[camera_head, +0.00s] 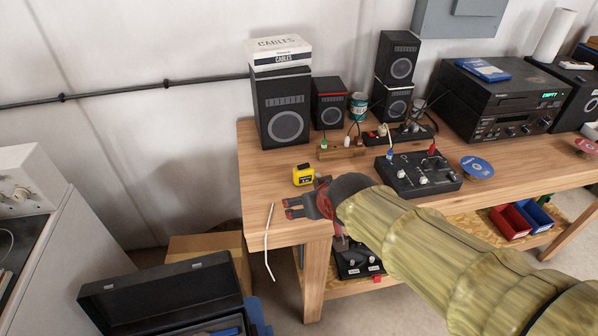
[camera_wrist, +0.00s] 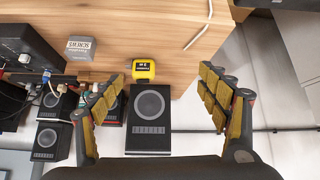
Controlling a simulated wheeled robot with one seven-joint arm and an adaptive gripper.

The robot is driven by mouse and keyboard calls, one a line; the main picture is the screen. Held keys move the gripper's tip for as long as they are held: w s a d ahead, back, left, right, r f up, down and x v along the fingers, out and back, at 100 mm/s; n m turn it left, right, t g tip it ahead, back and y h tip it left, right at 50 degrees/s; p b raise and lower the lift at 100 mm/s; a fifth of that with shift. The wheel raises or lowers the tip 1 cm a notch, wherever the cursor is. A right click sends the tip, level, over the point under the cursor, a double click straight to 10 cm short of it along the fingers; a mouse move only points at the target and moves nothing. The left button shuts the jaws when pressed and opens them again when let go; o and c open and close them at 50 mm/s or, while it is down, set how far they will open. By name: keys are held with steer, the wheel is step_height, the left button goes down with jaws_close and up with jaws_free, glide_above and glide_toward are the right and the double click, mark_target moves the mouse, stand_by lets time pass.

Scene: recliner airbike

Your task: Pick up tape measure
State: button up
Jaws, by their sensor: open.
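The tape measure (camera_head: 303,174) is yellow and black and sits on the wooden workbench (camera_head: 262,192), near its left end. In the wrist view the tape measure (camera_wrist: 144,69) lies ahead of the fingers, between their lines and nearer the left finger. My gripper (camera_head: 288,208) is in front of the tape measure in the head view, above or near the bench edge. In the wrist view my gripper (camera_wrist: 160,88) has its two padded fingers spread wide with nothing between them. The tape measure is apart from both fingers.
A tall black speaker (camera_head: 283,108) with a white cables box (camera_head: 278,53) stands behind the tape measure. A white cable (camera_head: 268,240) hangs over the bench's left edge. A black mixer (camera_head: 418,173) is to the right. A small grey box (camera_wrist: 80,48) shows in the wrist view.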

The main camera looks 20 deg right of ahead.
steer(key=t+p, duration=0.2)
glide_toward(305, 172)
steer(key=s+a+r, duration=0.1)
steer(key=s+a, duration=0.2)
steer(key=w+d+f+t, duration=0.1)
steer(key=w+f, duration=0.2)
steer(key=w+d+f+t+p, duration=0.1)
steer(key=w, duration=0.1)
steer(key=shift+w+d+f+t, duration=0.15)
steer(key=shift+d+f+t, duration=0.15)
steer(key=shift+d+f, duration=0.05)
steer(key=shift+w+d+f, duration=0.15)
steer(key=shift+w+f, duration=0.1)
steer(key=shift+f, duration=0.15)
steer(key=shift+b+x, duration=0.3)
steer(key=shift+x, duration=1.2)
steer(key=shift+d+r+b+x, duration=0.1)
steer(key=shift+b+x, duration=0.1)
steer(key=shift+x, duration=0.55)
steer(key=shift+d+r+b+x, duration=0.15)
steer(key=shift+b+x, duration=0.1)
steer(key=shift+x, duration=0.55)
steer(key=shift+d+r+b+x, duration=0.1)
steer(key=shift+b+x, duration=0.1)
steer(key=shift+x, duration=0.55)
steer(key=shift+w, duration=0.15)
steer(key=shift+c, duration=0.8)
steer(key=shift+t, duration=0.3)
steer(key=c, duration=1.3)
